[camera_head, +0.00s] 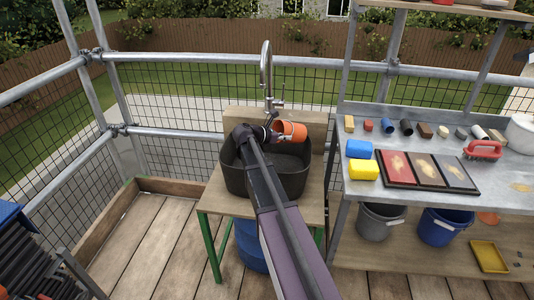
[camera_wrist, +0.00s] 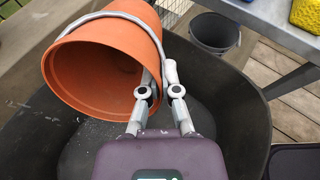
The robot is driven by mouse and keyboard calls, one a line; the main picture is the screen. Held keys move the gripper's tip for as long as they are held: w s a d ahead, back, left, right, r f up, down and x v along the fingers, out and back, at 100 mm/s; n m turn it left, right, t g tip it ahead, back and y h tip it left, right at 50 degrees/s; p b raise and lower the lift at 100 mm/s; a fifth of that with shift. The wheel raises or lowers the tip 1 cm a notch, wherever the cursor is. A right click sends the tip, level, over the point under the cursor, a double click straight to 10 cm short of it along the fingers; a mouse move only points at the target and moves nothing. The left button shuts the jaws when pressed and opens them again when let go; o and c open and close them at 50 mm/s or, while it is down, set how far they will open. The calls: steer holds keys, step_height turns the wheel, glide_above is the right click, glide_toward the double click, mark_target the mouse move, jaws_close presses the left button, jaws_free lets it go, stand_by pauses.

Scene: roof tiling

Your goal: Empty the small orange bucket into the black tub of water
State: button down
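The inner wall that shows is bare orange; I see nothing pouring out. My gripper (camera_wrist: 162,88) is shut at the bucket's right edge, where the grey handle meets the rim. Whether it grips rim or handle is unclear. The tub (camera_wrist: 238,105) lies beneath, with dull grey water (camera_wrist: 90,145) in its bottom. My arm hides part of the tub in the head view.
A tap (camera_head: 267,75) rises behind the tub, close to the bucket. The tub stands on a wooden stand (camera_head: 213,199). On the right, a metal bench (camera_head: 415,197) holds sponges and a black tray, with grey and blue buckets below.

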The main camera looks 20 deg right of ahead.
steer(key=shift+a+r+h+b, duration=0.2)
steer(key=shift+a+h+b, duration=0.7)
steer(key=shift+a+b, duration=0.2)
steer(key=shift+a, duration=0.1)
steer(key=shift+a+h+b, duration=0.25)
steer(key=shift+h+b, duration=0.65)
steer(key=shift+b, duration=0.35)
steer(key=shift+r, duration=0.2)
steer(key=shift+a+r+h+b, duration=0.1)
steer(key=shift+r+h+b, duration=0.2)
steer(key=shift+r+h, duration=0.2)
steer(key=shift+w+d+r+h, duration=0.15)
steer(key=shift+d+r+h, duration=0.05)
steer(key=shift+r+h, duration=0.1)
